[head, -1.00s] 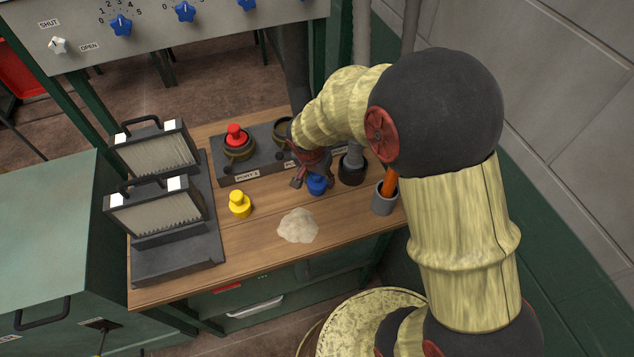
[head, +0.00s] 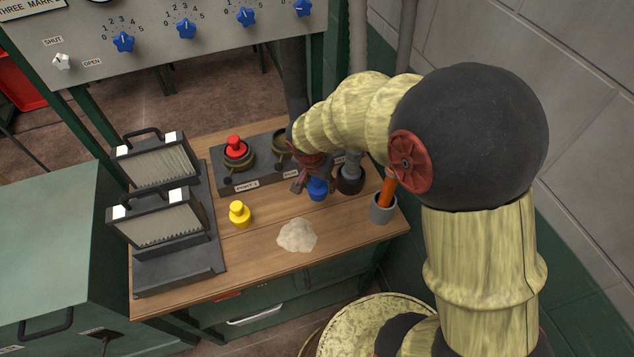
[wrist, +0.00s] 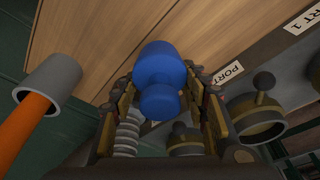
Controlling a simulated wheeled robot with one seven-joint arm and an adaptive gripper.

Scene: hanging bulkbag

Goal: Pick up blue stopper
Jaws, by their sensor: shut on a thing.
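The blue stopper (head: 317,189) is at the back right of the wooden bench top, below my gripper (head: 308,178). In the wrist view the blue stopper (wrist: 160,78) sits between the two fingers of my gripper (wrist: 160,98), which is shut on it. The knob end points toward my palm and the wider end points away. I cannot tell whether the stopper touches the bench. A yellow stopper (head: 239,213) stands to the left, and a red stopper (head: 235,147) sits in the left port of the dark port block (head: 262,178).
A grey cup (head: 382,208) with an orange handle stands at the right bench edge. A grey ribbed piece in a dark holder (head: 350,181) is just right of the blue stopper. A pale powder heap (head: 297,236) lies in front. Two filter panels (head: 158,222) stand left.

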